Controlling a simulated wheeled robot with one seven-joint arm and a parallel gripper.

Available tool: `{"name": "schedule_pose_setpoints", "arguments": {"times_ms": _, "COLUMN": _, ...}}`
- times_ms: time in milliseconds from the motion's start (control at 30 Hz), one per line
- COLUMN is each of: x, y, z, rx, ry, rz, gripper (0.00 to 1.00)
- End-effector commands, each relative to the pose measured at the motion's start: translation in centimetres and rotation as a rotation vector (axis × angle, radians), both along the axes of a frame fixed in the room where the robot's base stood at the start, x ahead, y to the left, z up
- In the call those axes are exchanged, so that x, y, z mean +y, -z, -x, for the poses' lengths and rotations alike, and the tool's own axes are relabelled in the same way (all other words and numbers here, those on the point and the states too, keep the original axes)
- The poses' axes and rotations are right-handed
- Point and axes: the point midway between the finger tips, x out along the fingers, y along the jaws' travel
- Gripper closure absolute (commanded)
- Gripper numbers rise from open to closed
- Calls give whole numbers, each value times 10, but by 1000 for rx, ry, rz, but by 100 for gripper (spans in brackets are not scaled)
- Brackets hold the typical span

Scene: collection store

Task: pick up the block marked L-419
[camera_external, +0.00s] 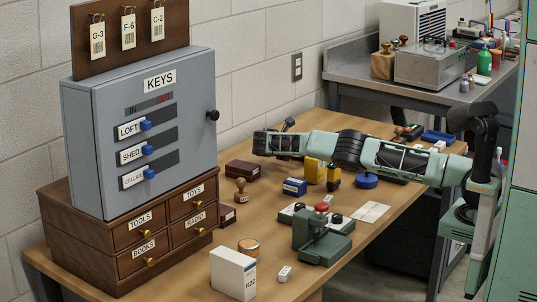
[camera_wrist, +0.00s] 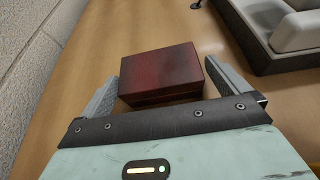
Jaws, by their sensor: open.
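I cannot read the mark L-419 on anything in either view. In the wrist view a dark red block (camera_wrist: 160,72) lies on the table ahead of my gripper (camera_wrist: 170,88). The two grey fingers are apart, one on each side of the block's near part. No marking is legible on its visible faces, and I cannot tell whether the fingers touch it. In the external view a dark red block (camera_external: 243,169) lies on the table near the arm's left end, where the fingers are hard to make out. A blue block (camera_external: 294,187) has a pale label too small to read.
A grey key cabinet (camera_external: 140,125) stands on a brown drawer unit (camera_external: 125,260) at the left. A green press (camera_external: 322,241), a white box (camera_external: 233,273) and a wooden stamp (camera_external: 241,188) stand on the table. The wall runs close along the table's back.

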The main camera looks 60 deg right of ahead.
Motion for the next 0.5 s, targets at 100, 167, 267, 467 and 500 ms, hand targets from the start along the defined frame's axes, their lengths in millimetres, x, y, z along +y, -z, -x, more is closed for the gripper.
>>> {"name": "schedule_pose_setpoints", "arguments": {"times_ms": 100, "x": -19, "y": 5, "z": -1, "rx": 1, "ry": 3, "rz": 1, "gripper": 0}}
{"name": "schedule_pose_setpoints", "arguments": {"times_ms": 167, "x": -28, "y": 8, "z": -1, "rx": 0, "ry": 2, "rz": 1, "gripper": 0}}
{"name": "schedule_pose_setpoints", "arguments": {"times_ms": 267, "x": -38, "y": 12, "z": -2, "rx": 1, "ry": 2, "rz": 0, "gripper": 0}}
{"name": "schedule_pose_setpoints", "arguments": {"times_ms": 467, "x": -40, "y": 13, "z": -2, "rx": 0, "ry": 0, "rz": 0, "gripper": 0}}
{"name": "schedule_pose_setpoints", "arguments": {"times_ms": 500, "x": -40, "y": 13, "z": -2, "rx": 0, "ry": 0, "rz": 0, "gripper": 0}}
